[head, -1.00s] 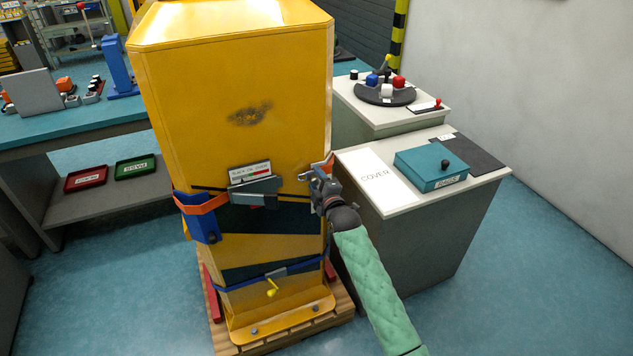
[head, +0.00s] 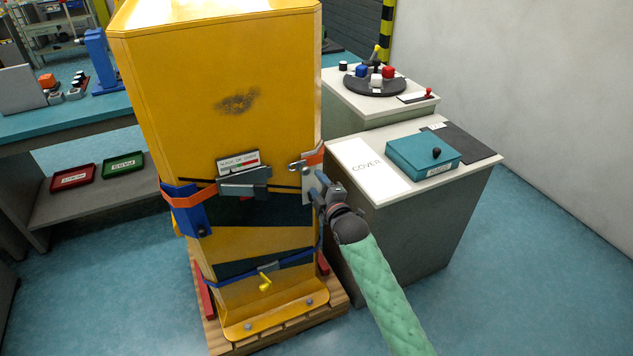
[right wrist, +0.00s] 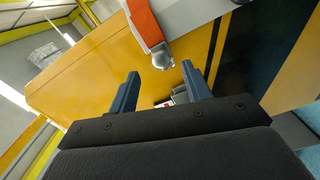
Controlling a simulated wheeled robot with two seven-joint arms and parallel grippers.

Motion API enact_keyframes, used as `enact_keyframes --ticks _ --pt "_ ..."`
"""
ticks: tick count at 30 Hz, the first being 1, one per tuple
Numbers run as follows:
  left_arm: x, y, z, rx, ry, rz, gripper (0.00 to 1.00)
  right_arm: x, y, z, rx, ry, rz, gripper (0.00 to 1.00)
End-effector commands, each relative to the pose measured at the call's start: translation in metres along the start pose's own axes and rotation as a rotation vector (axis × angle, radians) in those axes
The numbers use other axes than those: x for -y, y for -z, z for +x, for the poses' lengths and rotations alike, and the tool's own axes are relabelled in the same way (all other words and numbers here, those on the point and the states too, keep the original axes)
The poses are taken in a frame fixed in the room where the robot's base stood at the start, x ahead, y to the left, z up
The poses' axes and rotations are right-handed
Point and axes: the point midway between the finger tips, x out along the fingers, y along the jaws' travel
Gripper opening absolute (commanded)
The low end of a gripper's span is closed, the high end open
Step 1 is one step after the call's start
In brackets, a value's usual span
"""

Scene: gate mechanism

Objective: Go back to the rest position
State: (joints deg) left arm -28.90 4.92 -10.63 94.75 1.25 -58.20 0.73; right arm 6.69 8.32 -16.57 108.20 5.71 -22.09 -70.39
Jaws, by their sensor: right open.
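My right gripper (head: 318,188) is open and empty, just off the right front edge of the tall yellow cabinet (head: 220,120). Its sleeved green arm comes in from the bottom right. In the right wrist view the two dark blue fingers (right wrist: 158,92) stand apart, with a round metal knob (right wrist: 162,58) beyond them. The knob is on an orange and metal latch (head: 303,165) at the cabinet's right edge, above the gripper and apart from it in the head view. My left gripper is not in view.
Close on the right stands a grey cabinet with a white COVER panel (head: 370,167) and a teal box (head: 423,154) on top. The floor (head: 500,290) at the lower right is clear.

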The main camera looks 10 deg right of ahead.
Motion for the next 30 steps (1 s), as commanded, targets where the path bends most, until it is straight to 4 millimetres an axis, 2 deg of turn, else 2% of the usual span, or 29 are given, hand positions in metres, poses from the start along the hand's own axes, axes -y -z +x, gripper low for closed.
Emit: enact_keyframes --ticks 8,13,17,20,23,24,26,30 --pt "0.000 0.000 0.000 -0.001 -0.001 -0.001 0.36 0.000 0.000 0.000 0.000 0.000 0.047 0.49" --pt "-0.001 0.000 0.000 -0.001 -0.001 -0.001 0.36 0.012 -0.004 0.000 0.032 0.060 0.270 0.49" --pt "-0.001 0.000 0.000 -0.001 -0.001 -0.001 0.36 0.039 -0.017 -0.001 0.114 0.154 0.507 0.49" --pt "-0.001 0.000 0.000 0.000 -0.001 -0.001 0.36 0.068 -0.034 -0.003 0.216 0.227 0.688 0.49" --pt "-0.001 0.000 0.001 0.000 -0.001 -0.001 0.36 0.105 -0.056 -0.011 0.354 0.294 0.868 0.49" --pt "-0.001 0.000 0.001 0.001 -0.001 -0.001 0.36 0.129 -0.066 -0.021 0.423 0.325 0.939 0.49" --pt "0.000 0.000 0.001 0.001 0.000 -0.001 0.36 0.162 -0.077 -0.037 0.513 0.364 1.016 0.49" --pt "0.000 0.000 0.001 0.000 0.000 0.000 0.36 0.234 -0.096 -0.083 0.691 0.438 1.130 0.49"
